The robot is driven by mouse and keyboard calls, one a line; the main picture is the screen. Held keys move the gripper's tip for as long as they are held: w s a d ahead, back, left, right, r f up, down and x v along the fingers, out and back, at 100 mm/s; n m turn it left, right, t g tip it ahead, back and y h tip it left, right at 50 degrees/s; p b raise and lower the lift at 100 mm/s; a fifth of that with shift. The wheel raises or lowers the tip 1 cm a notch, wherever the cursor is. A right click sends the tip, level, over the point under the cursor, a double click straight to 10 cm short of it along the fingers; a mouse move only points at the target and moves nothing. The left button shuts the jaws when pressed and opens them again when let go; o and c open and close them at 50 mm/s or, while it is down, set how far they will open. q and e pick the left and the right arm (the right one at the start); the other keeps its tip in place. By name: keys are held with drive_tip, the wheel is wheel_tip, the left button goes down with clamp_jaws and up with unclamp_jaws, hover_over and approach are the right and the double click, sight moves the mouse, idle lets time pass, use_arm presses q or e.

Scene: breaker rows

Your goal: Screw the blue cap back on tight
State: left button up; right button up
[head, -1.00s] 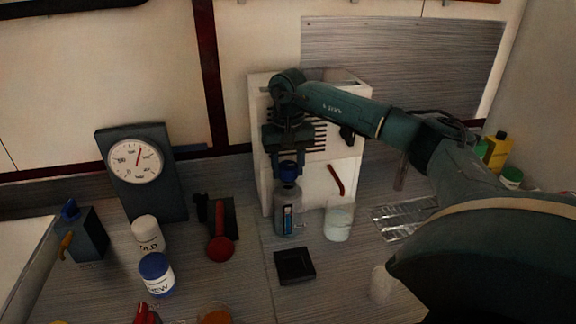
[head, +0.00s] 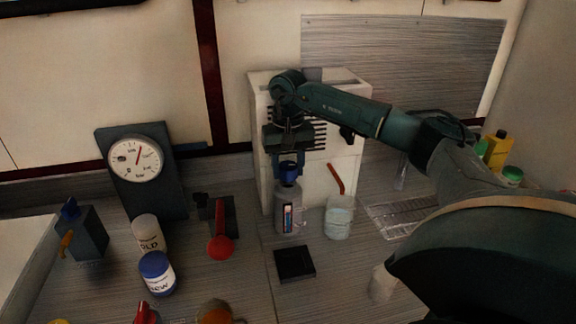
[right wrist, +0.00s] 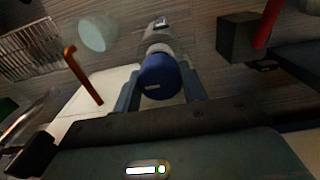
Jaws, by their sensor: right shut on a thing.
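The blue cap (head: 287,172) is on top of a grey bottle (head: 288,208) that stands upright in front of a white boxy unit. My right gripper (head: 288,165) reaches down from above and is shut on the cap. In the right wrist view the blue cap (right wrist: 160,76) sits between the two fingers, with the bottle (right wrist: 159,38) beyond it. I cannot tell from these views how tightly the cap sits. My left gripper is not in view.
A clear beaker (head: 339,217) with a red rod stands just right of the bottle. A black square tray (head: 294,263) lies in front. A wire rack (head: 398,213) lies right.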

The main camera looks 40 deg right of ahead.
sight(288, 165)
drive_tip(key=shift+f+b, duration=0.55)
drive_tip(key=shift+f, duration=0.5)
drive_tip(key=o, duration=1)
drive_tip(key=shift+o, duration=0.2)
wheel_tip(288, 165, up, 13)
drive_tip(key=b, duration=0.1)
drive_tip(key=shift+r, duration=0.1)
drive_tip(key=shift+c, duration=0.2)
